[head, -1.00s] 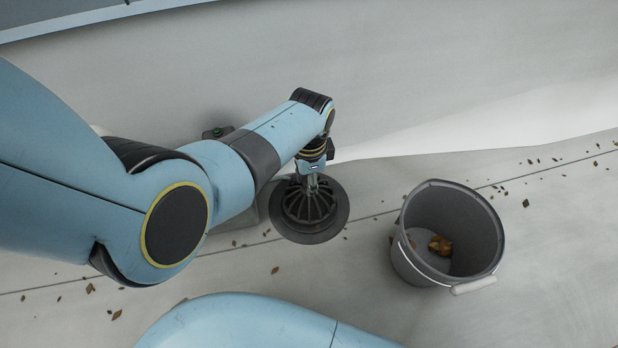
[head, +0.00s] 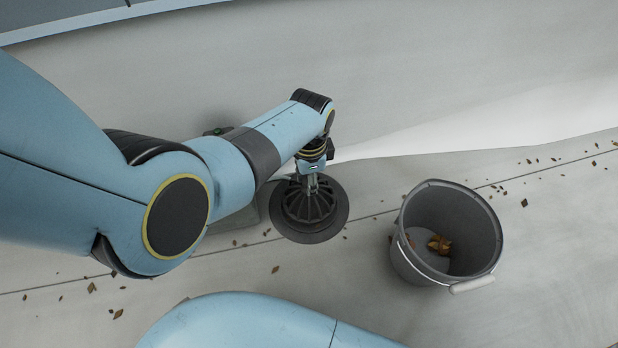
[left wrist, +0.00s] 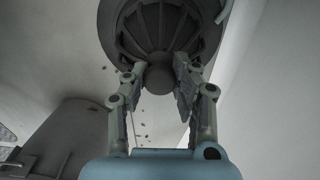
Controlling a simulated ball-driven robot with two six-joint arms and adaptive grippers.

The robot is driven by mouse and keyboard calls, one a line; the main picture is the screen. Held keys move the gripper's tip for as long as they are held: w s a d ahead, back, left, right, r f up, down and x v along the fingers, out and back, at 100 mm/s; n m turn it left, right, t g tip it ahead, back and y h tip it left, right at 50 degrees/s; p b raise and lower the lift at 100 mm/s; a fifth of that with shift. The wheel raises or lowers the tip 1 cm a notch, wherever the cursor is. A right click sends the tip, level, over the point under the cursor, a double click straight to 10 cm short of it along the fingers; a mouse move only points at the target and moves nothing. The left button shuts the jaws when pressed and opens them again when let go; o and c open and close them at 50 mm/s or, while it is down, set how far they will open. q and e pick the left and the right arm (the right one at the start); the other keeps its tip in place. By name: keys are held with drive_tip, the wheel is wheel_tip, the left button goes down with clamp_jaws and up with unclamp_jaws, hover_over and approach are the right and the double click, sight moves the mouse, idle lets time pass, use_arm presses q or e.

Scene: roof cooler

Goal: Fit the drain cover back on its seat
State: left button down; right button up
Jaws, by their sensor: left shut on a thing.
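The drain cover (head: 309,212) is a dark, ribbed dome with a wide flat rim, near the middle of the head view. My left gripper (head: 312,184) reaches it from above and is shut on its central knob. In the left wrist view the two fingers (left wrist: 160,80) stand on either side of the round knob, with the ribs of the cover (left wrist: 150,28) spreading out behind. The seat cannot be made out under the cover, and I cannot tell whether the cover touches it. My right gripper is not in view.
A grey bucket (head: 408,250) with a few leaves (head: 438,244) inside stands right of the cover. Loose dry leaves lie along a seam in the pale roof surface (head: 560,260). The pale wall (head: 420,70) rises behind. The roof right of the bucket is mostly clear.

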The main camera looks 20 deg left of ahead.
use_arm(q)
drive_tip(key=shift+f+b, duration=0.75)
drive_tip(key=shift+f, duration=0.5)
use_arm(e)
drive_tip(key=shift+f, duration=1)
use_arm(q)
drive_tip(key=c, duration=1)
unclamp_jaws()
drive_tip(key=shift+o, duration=0.5)
drive_tip(key=o, duration=0.4)
drive_tip(key=shift+r, duration=0.1)
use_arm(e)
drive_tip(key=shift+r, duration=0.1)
use_arm(q)
drive_tip(key=shift+r+p, duration=0.9)
drive_tip(key=shift+r, duration=0.05)
drive_tip(key=shift+r+p, duration=1.8)
drive_tip(key=shift+r, duration=0.25)
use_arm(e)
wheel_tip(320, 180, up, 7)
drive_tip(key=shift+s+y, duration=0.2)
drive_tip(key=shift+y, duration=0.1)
